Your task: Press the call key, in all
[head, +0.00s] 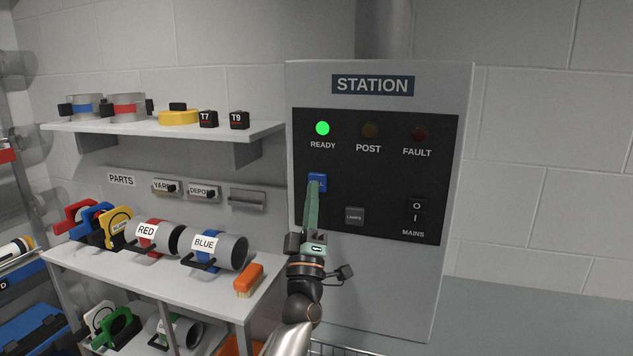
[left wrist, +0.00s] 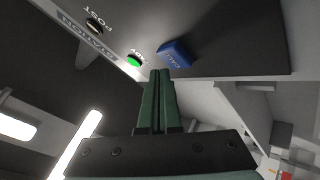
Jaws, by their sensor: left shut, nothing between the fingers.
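The blue call key (head: 319,179) is on the dark panel of the grey station box (head: 375,84), below the lit green READY lamp (head: 322,128). In the left wrist view the call key (left wrist: 175,55) stands out from the panel, with its lettering partly seen. My left gripper (head: 315,184) is shut and empty. Its green fingertips overlap the lower part of the key in the head view. In the left wrist view the fingertips (left wrist: 159,72) end right beside the key; I cannot tell whether they touch it. My right gripper is not in view.
A grey LAMPS key (head: 354,216) and a black MAINS switch (head: 416,212) sit on the same panel. The POST (head: 370,131) and FAULT (head: 419,134) lamps are dim. Shelves at left hold RED (head: 157,235) and BLUE (head: 215,249) tube parts and an orange brush (head: 248,280).

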